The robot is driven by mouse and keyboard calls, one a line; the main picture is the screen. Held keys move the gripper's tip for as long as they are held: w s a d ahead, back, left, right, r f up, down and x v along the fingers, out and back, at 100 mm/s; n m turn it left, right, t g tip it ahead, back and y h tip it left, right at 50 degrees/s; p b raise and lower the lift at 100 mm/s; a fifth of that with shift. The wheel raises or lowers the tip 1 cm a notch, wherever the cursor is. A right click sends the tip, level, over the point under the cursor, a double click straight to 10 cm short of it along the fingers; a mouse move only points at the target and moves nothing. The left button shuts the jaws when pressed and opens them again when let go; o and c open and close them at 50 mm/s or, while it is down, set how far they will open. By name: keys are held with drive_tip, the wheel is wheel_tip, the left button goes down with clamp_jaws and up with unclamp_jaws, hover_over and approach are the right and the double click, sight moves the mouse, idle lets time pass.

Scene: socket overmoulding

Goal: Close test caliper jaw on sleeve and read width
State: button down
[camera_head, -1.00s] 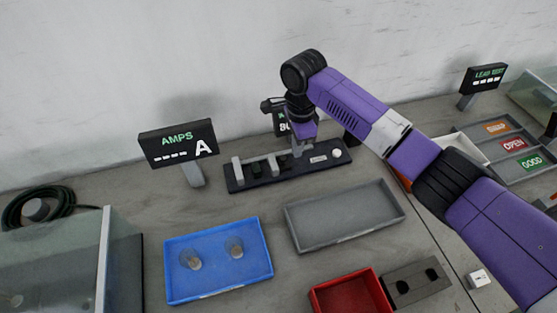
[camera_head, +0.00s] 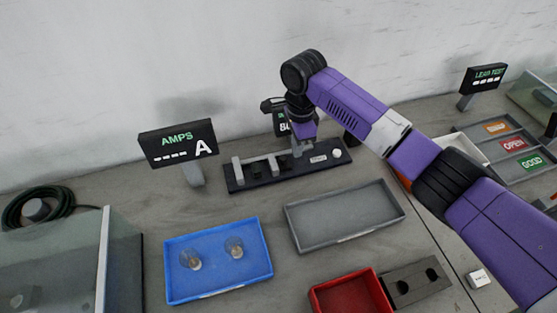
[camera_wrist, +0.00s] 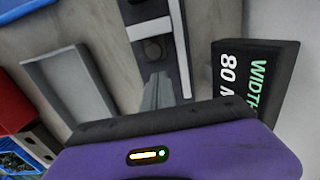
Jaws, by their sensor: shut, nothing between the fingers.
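The test caliper (camera_head: 235,183) is a dark bar fixture at the back of the bench, with upright light-grey jaws (camera_head: 238,168). Small dark shapes stand between the jaws; I cannot tell for sure which is the sleeve. My gripper (camera_head: 303,151) points down over the right part of the caliper, shut and empty. In the wrist view its grey fingers (camera_wrist: 157,93) are together above the dark bar. I cannot tell whether they touch a jaw. The width display (camera_wrist: 250,85) reads "WIDTH" and 80 with a partly hidden unit; in the head view my arm partly covers it.
A blue tray (camera_head: 220,288) with two clear round pieces lies in front. Beside it are an empty grey tray (camera_head: 345,238), a red bin (camera_head: 322,298) and a grey block with two holes (camera_head: 420,283). The AMPS display (camera_head: 178,143) stands left of the caliper.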

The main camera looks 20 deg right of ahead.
sight(273, 162)
drive_tip(key=shift+f, duration=0.15)
drive_tip(key=shift+f, duration=1.5)
drive_tip(key=shift+a, duration=0.15)
drive_tip(key=shift+a+p, duration=1.25)
drive_tip(key=shift+a, duration=2.2)
drive_tip(key=shift+d+r+p, duration=0.1)
drive_tip(key=shift+d+p, duration=0.45)
drive_tip(key=shift+d, duration=0.25)
wheel_tip(273, 162, up, 7)
drive_tip(key=p, duration=0.7)
drive_tip(key=shift+d+p, duration=0.1)
drive_tip(key=shift+p, duration=0.2)
